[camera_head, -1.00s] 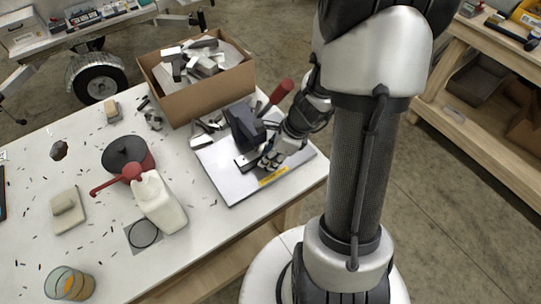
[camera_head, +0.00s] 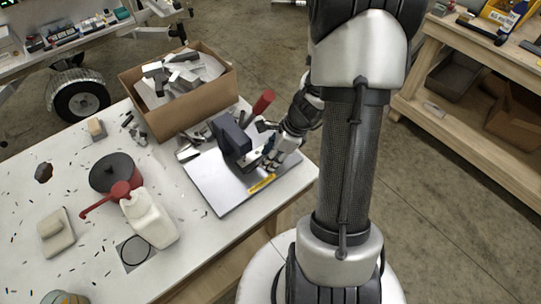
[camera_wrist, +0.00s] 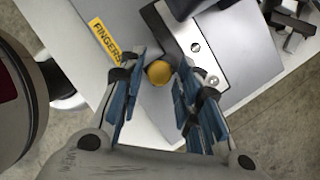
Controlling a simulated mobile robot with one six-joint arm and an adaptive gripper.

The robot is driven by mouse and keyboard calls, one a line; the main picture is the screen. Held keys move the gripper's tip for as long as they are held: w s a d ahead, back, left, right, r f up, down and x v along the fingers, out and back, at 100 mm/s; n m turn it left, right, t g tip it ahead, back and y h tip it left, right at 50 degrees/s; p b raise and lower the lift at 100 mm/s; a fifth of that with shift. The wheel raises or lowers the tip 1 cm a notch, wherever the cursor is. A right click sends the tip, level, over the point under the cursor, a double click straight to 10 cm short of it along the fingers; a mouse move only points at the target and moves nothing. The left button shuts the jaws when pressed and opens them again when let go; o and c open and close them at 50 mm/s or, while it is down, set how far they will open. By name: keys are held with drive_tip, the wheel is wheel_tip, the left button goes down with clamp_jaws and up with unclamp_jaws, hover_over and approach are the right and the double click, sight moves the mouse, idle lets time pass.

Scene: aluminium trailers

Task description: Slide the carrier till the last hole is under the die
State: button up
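The die press (camera_head: 232,138) is a dark block with a red lever (camera_head: 263,103), standing on a grey base plate (camera_head: 215,185). The carrier is a flat metal bar beside the press, clearer in the wrist view (camera_wrist: 208,62), where two small round marks show on it. A yellow knob (camera_wrist: 159,72) sits at its near side. My gripper (camera_wrist: 161,64) has its blue-padded fingers closed in on both sides of this knob; in the head view my gripper (camera_head: 272,156) is at the plate's right part. The carrier's part under the press is hidden.
A cardboard box (camera_head: 185,115) of metal offcuts stands behind the press. A yellow label (camera_head: 262,184) marks the plate's front edge.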

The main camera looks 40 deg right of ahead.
drive_tip(key=shift+d+r, duration=0.1)
drive_tip(key=shift+r, duration=0.2)
drive_tip(key=s+d, duration=0.5)
drive_tip(key=d, duration=0.1)
drive_tip(key=s+d, duration=0.3)
drive_tip(key=shift+s+r, duration=0.25)
drive_tip(key=shift+s, duration=0.05)
drive_tip(key=shift+a, duration=0.1)
